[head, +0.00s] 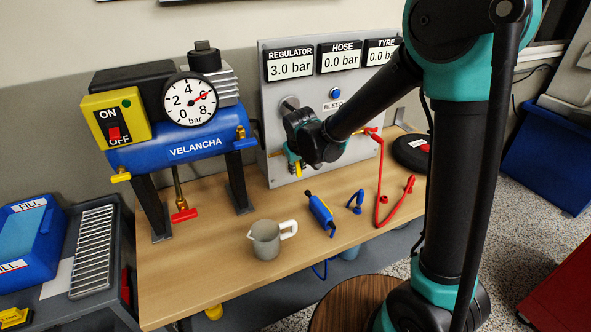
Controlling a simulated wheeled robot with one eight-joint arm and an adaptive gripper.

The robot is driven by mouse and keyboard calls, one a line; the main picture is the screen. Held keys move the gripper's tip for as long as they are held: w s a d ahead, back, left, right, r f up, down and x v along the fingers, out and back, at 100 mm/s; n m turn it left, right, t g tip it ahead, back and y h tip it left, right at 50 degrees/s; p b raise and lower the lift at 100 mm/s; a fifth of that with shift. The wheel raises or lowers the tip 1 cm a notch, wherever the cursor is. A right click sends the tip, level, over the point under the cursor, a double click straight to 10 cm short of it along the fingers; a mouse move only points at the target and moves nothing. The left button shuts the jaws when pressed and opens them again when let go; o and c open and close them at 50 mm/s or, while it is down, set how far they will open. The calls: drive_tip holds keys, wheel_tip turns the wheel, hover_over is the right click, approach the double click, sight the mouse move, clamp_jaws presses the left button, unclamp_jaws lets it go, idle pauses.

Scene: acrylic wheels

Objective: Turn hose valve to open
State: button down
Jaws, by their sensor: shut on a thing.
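My gripper (292,158) is at the lower left of the grey panel (275,90), mostly hidden behind my wrist. It is shut on the hose valve, whose yellow part (298,171) shows just below the fingers. The rest of the valve is hidden, so its handle angle cannot be told. The regulator display (289,65) reads 3.0 bar and the hose display (340,57) reads 0.0 bar. The tyre display (381,52) is partly covered by my arm and shows 0.0.
The blue compressor (195,149) with a dial gauge (190,99) stands left on the wooden table (200,250). A grey jug (265,240), a blue tool (320,212) and a red hose (379,185) are in front of the panel. A blue bin (30,245) is far left.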

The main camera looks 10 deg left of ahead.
drive_tip(key=shift+w+d+r+n+t+h, duration=0.15)
drive_tip(key=shift+w+d+t+h, duration=0.1)
drive_tip(key=shift+t+h, duration=0.3)
drive_tip(key=shift+w+d+r+n+t+h, duration=0.15)
drive_tip(key=shift+d+t+h, duration=0.1)
drive_tip(key=shift+t+h, duration=0.25)
drive_tip(key=shift+w+d+r+n+t+h, duration=0.15)
drive_tip(key=shift+w+d+t+h, duration=0.15)
drive_tip(key=shift+h, duration=0.25)
drive_tip(key=shift+w+d+r+n+t+h, duration=0.1)
drive_tip(key=shift+d+n+t+h, duration=0.05)
drive_tip(key=shift+t+h, duration=0.3)
drive_tip(key=c, duration=1.4)
unclamp_jaws()
drive_tip(key=shift+c, duration=0.2)
